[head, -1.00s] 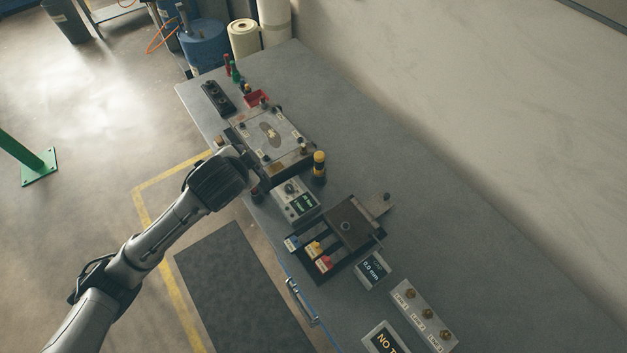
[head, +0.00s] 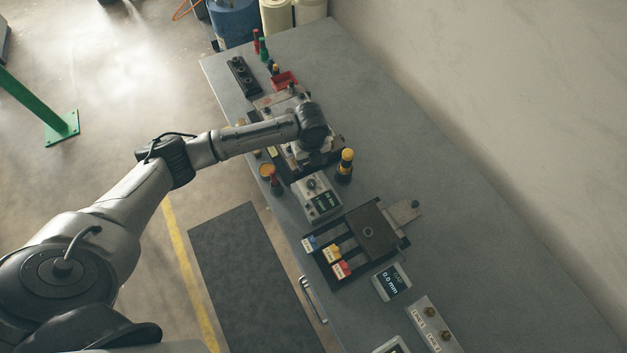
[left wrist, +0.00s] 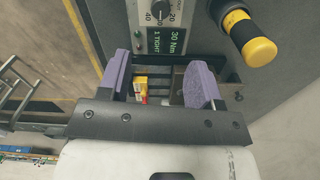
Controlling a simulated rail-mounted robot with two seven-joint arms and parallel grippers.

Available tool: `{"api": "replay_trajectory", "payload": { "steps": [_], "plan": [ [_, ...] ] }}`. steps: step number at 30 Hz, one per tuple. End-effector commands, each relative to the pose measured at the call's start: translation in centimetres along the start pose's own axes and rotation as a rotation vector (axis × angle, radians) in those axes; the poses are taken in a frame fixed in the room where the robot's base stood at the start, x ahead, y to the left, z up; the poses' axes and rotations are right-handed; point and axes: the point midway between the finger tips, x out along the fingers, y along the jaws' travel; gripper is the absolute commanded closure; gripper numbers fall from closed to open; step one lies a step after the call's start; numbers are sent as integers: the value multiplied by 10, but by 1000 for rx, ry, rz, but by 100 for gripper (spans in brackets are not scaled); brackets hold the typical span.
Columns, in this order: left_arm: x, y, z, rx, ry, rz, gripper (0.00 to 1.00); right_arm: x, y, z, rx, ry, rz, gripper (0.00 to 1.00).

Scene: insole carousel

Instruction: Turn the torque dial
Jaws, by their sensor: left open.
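The torque dial (head: 311,183) is a small dark knob on a grey box (head: 333,213) with a lit screen. In the left wrist view the dial (left wrist: 160,13) is at the top edge, partly cut off, with 20 and 40 marked around it. The screen (left wrist: 167,42) below it reads 30 Nm and 1 TIGHT. My left gripper (left wrist: 157,80) is open, its two purple pads apart with nothing held between them. The dial appears beyond the fingertips, not between them. In the head view my left wrist is above the fixture behind the box, fingertips hidden.
A yellow-topped black post (head: 345,165) stands close beside the box, also in the left wrist view (left wrist: 248,38). A slider unit (head: 372,231) with blue, yellow and red tabs is in front. A gap readout (head: 391,281) is nearby. The table's wall side (head: 440,160) is clear.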

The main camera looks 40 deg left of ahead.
Motion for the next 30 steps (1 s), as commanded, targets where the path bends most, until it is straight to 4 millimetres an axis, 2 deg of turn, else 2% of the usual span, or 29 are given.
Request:
{"api": "replay_trajectory", "payload": {
  "steps": [5, 8, 21, 30],
  "plan": [
    [9, 0, 0, 47, 1, 0, 41, 0, -1, 0, 2, 0, -3, 57],
    [22, 0, 0, 46, 0, 1, 41, -1, -2, -1, 4, 1, -5, 57],
    [102, 0, 0, 45, 0, 0, 41, -2, -5, -1, 13, 2, -13, 57],
    [132, 0, 0, 45, -2, -1, 41, -1, -5, -1, 12, 2, -13, 57]
  ]
}}
